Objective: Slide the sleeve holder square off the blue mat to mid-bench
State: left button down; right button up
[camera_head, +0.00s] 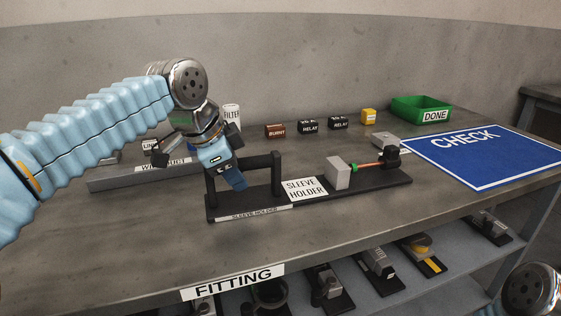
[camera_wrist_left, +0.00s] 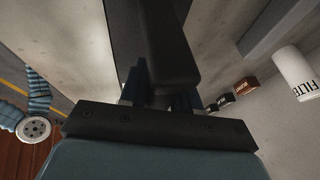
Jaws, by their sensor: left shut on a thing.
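The sleeve holder (camera_head: 262,198) is a long black plate with a raised black handle frame at its left end and a white "SLEEVE HOLDER" label. A grey block (camera_head: 337,173) and an orange rod (camera_head: 367,165) sit at its right end. It lies on mid-bench, clear of the blue "CHECK" mat (camera_head: 480,152), its long side running roughly along the bench. My left gripper (camera_head: 236,183) is shut on the handle frame; the left wrist view shows the dark bar (camera_wrist_left: 172,55) between its fingers. My right gripper is out of view.
Behind stand a grey wireduct (camera_head: 130,180), a white filter (camera_head: 232,116), small boxes including a brown "BURNT" one (camera_head: 275,130), and a green "DONE" bin (camera_head: 410,106). A lower shelf (camera_head: 455,250) holds several parts. The bench front (camera_head: 130,262) is bare.

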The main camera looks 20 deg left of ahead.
pick_arm(q)
jog(key=shift+s+a+f+b, duration=0.1)
jog(key=shift+s+a+b, duration=0.05)
jog(key=shift+s+a, duration=0.55)
jog(key=shift+s+a+f+b, duration=0.15)
jog(key=shift+s+a, duration=0.25)
jog(key=shift+a, duration=0.5)
jog(key=shift+s+a+r+b, duration=0.1)
jog(key=shift+s+a+b, duration=0.1)
jog(key=shift+s+a, duration=0.5)
jog(key=shift+w+a, duration=0.1)
jog(key=shift+w, duration=0.05)
jog(key=c, duration=1)
grip_release()
jog(key=shift+f, duration=0.1)
jog(key=shift+c, duration=0.2)
jog(key=o, duration=0.3)
